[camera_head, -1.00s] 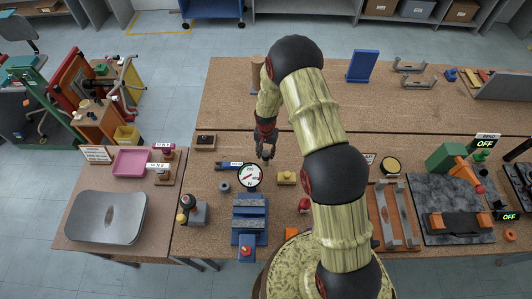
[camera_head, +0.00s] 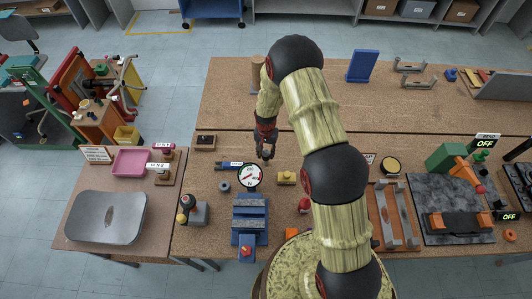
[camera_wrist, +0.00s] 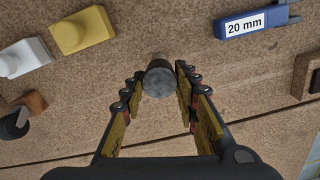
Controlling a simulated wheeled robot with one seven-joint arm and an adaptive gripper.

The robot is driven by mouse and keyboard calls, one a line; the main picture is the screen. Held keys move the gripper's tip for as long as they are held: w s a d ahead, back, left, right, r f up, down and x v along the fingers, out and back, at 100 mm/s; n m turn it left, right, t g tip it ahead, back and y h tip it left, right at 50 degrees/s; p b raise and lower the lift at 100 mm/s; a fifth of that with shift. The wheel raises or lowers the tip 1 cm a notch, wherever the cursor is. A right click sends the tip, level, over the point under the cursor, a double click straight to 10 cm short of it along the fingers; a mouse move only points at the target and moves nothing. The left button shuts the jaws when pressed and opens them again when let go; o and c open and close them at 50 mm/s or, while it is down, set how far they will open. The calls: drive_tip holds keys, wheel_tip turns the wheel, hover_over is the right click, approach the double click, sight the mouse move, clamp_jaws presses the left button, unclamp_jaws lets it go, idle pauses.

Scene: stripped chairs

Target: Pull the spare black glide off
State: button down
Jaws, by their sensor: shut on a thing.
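My gripper (camera_head: 266,155) points down over the middle of the near bench, behind the round white dial. In the wrist view, my gripper (camera_wrist: 160,74) has its two fingers closed on either side of a round, dark speckled grey end, which looks like the black glide (camera_wrist: 159,82). A lighter grey cylindrical part shows just beyond it, between the fingertips. I cannot tell where one ends and the other begins. The head view shows the held part too small to make out.
A blue piece labelled 20 mm (camera_wrist: 258,20) and a yellow block (camera_wrist: 82,31) lie near the fingers. The white dial (camera_head: 249,176) and a blue slotted fixture (camera_head: 249,215) stand in front. The bench behind has free room.

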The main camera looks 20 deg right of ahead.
drive_tip(key=shift+r, duration=0.65)
idle(0.6)
drive_tip(key=c, duration=1.9)
unclamp_jaws()
drive_tip(key=c, duration=0.7)
clamp_jaws()
drive_tip(key=shift+r, duration=0.6)
drive_tip(key=o, duration=0.6)
unclamp_jaws()
drive_tip(key=c, duration=0.6)
